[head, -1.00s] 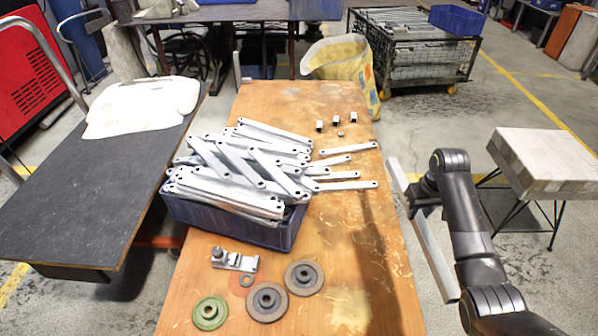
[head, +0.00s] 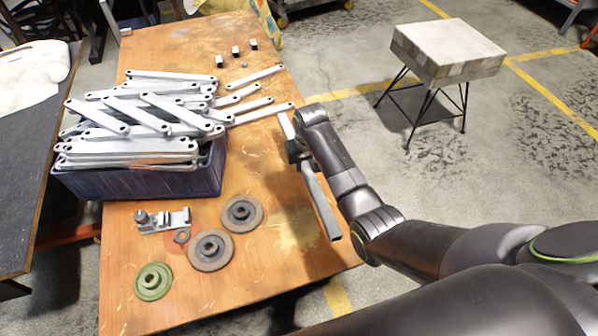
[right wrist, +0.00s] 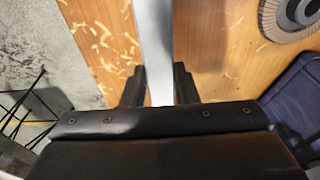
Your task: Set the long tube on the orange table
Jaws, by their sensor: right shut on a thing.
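The long tube (head: 323,208) is a straight grey metal bar with a square end. My right gripper (head: 297,152) is shut on it near its middle and holds it over the right edge of the orange table (head: 240,286). In the right wrist view the tube (right wrist: 153,40) runs up from between the two dark fingers of my right gripper (right wrist: 158,88), with the table's wooden top (right wrist: 205,62) behind it. I cannot tell whether the tube touches the table. My left gripper is not in view.
A blue crate (head: 150,184) heaped with galvanized brackets (head: 130,148) stands on the table's left. Grinding discs (head: 212,250), a green disc (head: 153,282) and a small metal fixture (head: 163,220) lie near the front. A stool (head: 448,48) stands on the floor at right.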

